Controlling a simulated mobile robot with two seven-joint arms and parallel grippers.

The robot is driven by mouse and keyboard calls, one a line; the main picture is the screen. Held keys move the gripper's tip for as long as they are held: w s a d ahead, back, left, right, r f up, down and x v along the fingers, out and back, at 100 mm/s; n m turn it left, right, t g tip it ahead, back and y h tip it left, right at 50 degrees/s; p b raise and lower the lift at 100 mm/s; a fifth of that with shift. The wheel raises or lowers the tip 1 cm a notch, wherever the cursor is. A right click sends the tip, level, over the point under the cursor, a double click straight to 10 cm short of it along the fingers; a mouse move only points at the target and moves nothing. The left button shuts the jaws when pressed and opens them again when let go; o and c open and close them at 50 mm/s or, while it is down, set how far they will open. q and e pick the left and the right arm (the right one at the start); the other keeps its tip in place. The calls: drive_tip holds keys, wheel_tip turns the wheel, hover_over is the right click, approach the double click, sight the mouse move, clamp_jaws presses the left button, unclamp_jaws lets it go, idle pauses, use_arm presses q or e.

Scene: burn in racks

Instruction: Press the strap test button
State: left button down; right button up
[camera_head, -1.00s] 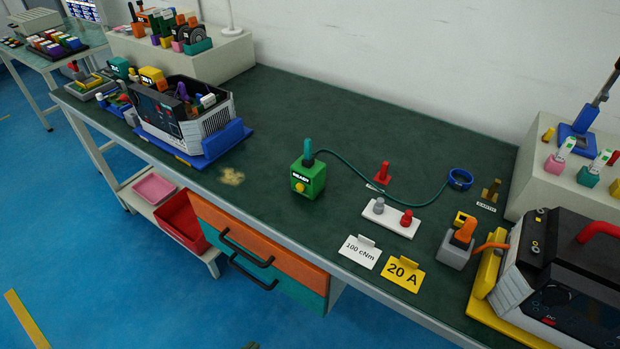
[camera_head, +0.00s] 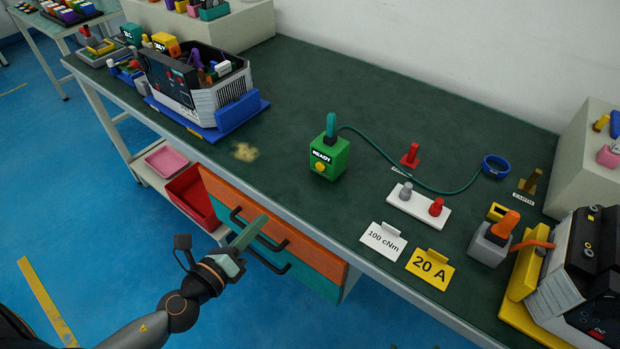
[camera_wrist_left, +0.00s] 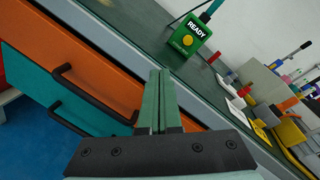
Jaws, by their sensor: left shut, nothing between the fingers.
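The strap tester is a green box (camera_head: 329,163) labelled READY, standing on the dark green bench top. A yellow round button (camera_head: 320,167) is on its front face, and a teal post stands on top. A teal cord runs from it to a blue wrist strap (camera_head: 495,166). The box (camera_wrist_left: 190,34) and its yellow button (camera_wrist_left: 187,40) also show in the left wrist view. My left gripper (camera_head: 254,227) is shut and empty, in front of the drawers, below and left of the box, apart from it. Its closed fingers (camera_wrist_left: 160,78) point towards the bench edge. My right gripper is out of view.
A white plate (camera_head: 419,205) with grey and red knobs, a 100 cNm card (camera_head: 382,241) and a yellow 20 A card (camera_head: 429,269) stand right of the box. The bench behind the box is clear.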

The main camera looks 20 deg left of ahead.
use_arm(q)
drive_tip(key=r+m+h, duration=0.1)
drive_tip(key=m, duration=0.2)
drive_tip(key=d+r+m+h, duration=0.1)
drive_tip(key=m, duration=0.2)
drive_tip(key=r+m+h+b, duration=0.1)
drive_tip(key=m, duration=0.3)
drive_tip(key=shift+w+d, duration=0.4)
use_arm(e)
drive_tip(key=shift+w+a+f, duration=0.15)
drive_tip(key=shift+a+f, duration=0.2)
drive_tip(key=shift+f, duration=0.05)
use_arm(q)
drive_tip(key=p, duration=0.2)
approach(319, 167)
drive_tip(key=x, duration=0.6)
drive_tip(key=shift+w+d+f, duration=0.1)
drive_tip(key=shift+w+d, duration=0.05)
drive_tip(key=shift+w, duration=0.2)
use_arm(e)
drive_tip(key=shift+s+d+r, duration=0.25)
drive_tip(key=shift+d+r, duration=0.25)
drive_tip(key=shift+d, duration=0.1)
